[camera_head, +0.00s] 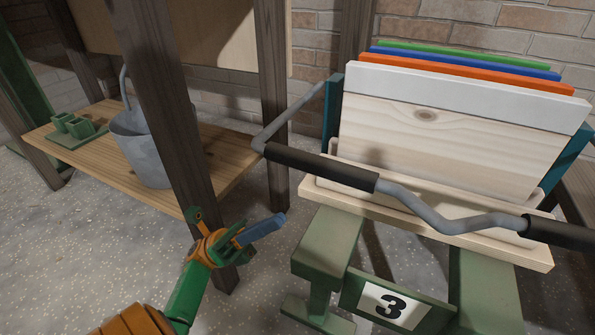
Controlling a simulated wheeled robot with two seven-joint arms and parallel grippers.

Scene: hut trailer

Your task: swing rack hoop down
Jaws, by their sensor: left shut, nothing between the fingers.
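The rack hoop is a grey bent bar (445,222) with black sleeves (320,167). It runs across the front of the rack (430,225), at about the height of its wooden base. Its left arm reaches back to the blue side of the rack, and its right end leaves the picture. My left gripper (268,226) has blue fingers and is shut and empty. It is below and left of the left sleeve, apart from the hoop. My right gripper is not in view.
The rack holds upright boards with white, orange, blue and green edges (455,88). It stands on a green base with a "3" plate (393,304).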

